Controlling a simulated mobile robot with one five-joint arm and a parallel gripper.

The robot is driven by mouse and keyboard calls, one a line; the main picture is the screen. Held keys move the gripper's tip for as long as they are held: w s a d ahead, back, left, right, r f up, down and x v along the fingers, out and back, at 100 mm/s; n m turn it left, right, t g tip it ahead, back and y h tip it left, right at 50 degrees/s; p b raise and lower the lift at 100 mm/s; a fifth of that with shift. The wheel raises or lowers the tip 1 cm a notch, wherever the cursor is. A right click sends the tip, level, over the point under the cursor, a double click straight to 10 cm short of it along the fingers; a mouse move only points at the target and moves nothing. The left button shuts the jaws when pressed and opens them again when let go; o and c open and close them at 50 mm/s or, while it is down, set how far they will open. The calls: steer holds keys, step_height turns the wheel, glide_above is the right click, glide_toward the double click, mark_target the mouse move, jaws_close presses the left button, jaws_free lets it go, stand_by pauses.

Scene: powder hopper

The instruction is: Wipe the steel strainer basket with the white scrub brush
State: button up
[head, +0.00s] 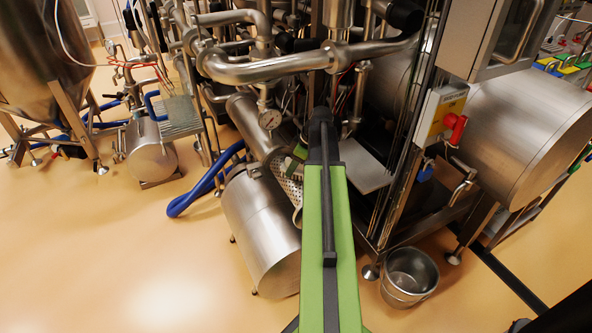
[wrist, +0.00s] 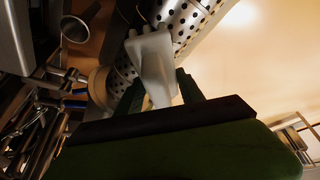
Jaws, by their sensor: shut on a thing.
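The white scrub brush (wrist: 152,62) is held between the two dark fingers of my gripper (wrist: 158,90) in the wrist view. The steel strainer basket (wrist: 188,14), with its perforated wall, lies just beyond the brush. The brush overlaps the basket in this view; I cannot tell whether they touch. In the head view, part of the perforated basket (head: 289,189) shows to the left of my green arm, above a steel cylinder. My arm hides the rest of the basket. The brush cannot be made out in the head view.
A steel bucket (head: 408,276) is on the floor to the right. The floor (head: 110,250) at left is clear.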

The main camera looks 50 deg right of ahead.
steer(key=shift+w+d, duration=0.25)
steer(key=shift+w, duration=0.35)
steer(key=shift+w+d, duration=0.2)
steer(key=shift+w, duration=0.45)
steer(key=shift+w+d, duration=0.25)
steer(key=shift+w, duration=0.35)
step_height(320, 180, up, 6)
steer(key=p, duration=0.6)
step_height(320, 180, up, 3)
steer(key=p, duration=0.3)
